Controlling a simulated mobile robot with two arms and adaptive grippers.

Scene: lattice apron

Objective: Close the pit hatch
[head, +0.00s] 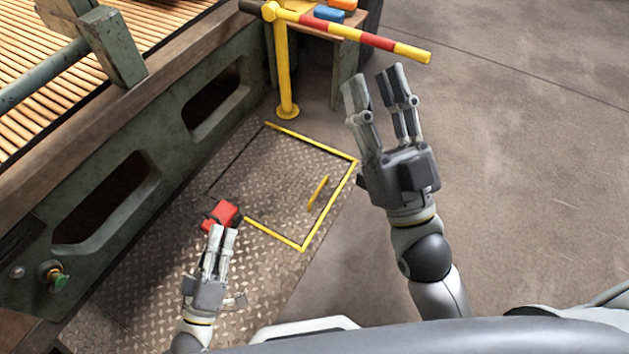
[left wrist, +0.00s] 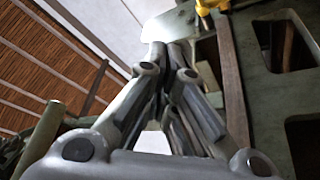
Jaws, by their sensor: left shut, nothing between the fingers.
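The pit hatch (head: 282,185) is a diamond-plate panel lying flat, seemingly level with the plate floor around it in the head view. Yellow strips edge it, and a dark line marks its far left side. A short yellow bar (head: 318,193) shows on its right part. A red block (head: 222,213) sits at its left corner. My left gripper (head: 222,230) is shut and empty, its tips close to the red block; I cannot tell whether they touch. My left gripper's fingers also show in the left wrist view (left wrist: 170,48). My right gripper (head: 373,76) is open and empty, right of the hatch.
A yellow post (head: 285,65) with a red-and-yellow barrier arm (head: 375,41) stands beyond the hatch. A green machine frame (head: 115,190) with a slatted bed (head: 45,70) runs along the left. A green button (head: 60,280) is on the frame. Concrete floor (head: 530,170) is clear at right.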

